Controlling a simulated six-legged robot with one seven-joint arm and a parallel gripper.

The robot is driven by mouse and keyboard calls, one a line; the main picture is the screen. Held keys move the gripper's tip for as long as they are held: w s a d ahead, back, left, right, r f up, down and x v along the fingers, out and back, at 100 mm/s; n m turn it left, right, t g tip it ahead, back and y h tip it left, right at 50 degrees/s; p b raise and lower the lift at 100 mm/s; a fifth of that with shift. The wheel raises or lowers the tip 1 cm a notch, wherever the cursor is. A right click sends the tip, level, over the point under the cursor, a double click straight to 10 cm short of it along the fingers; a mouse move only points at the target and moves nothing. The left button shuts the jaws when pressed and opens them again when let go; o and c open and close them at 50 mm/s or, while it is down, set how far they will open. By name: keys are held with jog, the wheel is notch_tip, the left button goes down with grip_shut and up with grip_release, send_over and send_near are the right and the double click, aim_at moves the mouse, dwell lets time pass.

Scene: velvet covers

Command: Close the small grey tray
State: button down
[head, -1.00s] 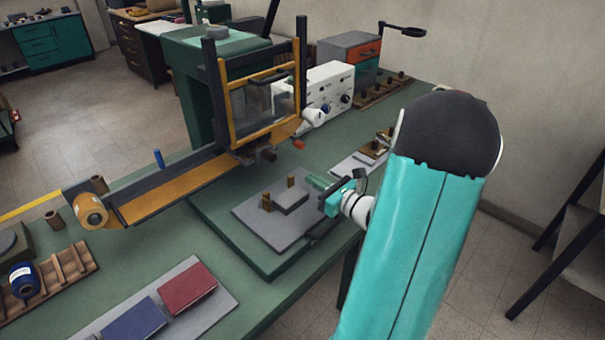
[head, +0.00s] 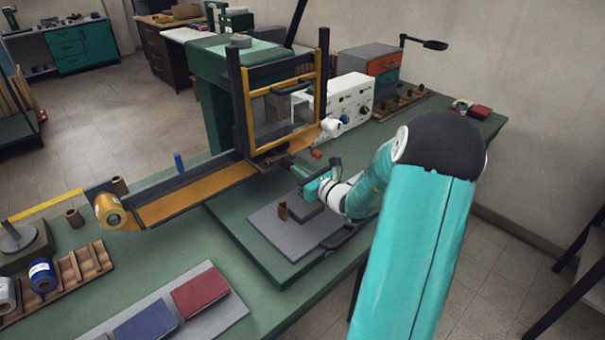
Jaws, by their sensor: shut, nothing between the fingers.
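The small grey tray (head: 278,235) is a flat plate lying on the green base in front of the machine's frame. A dark handle (head: 345,237) is on its right edge. My gripper's body hides part of the tray's far edge, and I cannot tell whether the fingers touch anything.
The upright frame (head: 243,110) with yellow bars stands behind the tray. A yellow-orange strip (head: 190,203) runs left to a roll (head: 110,211). A red book (head: 200,291) and a blue book (head: 146,322) lie at the front. A white control box (head: 352,98) stands behind right.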

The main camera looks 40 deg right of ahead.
aim_at(288, 161)
jog(key=w, duration=0.3)
jog(key=shift+w+a, duration=0.15)
jog(key=shift+w, duration=0.25)
jog(key=shift+w+r, duration=0.1)
jog(key=shift+w, duration=0.2)
